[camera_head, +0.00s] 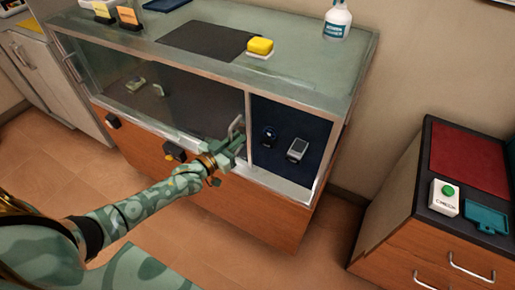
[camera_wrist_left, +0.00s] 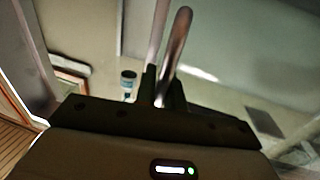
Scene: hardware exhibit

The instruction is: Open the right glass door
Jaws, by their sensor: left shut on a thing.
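The display case has a glass front with a left bay and a narrower right glass door (camera_head: 305,118). A dark blue interior shows behind that door. A pale bar handle (camera_head: 237,124) stands out near the upright between the bays. My left gripper (camera_head: 233,144) is at this handle and shut on it. In the left wrist view the metal handle (camera_wrist_left: 176,45) rises from between the left gripper's fingers (camera_wrist_left: 163,92). I cannot tell whether the door stands ajar. My right gripper is not in view.
Behind the glass are a round dark object (camera_head: 269,135) and a grey device (camera_head: 297,149). A wooden cabinet (camera_head: 415,225) is at right; open floor (camera_head: 310,262) lies between.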

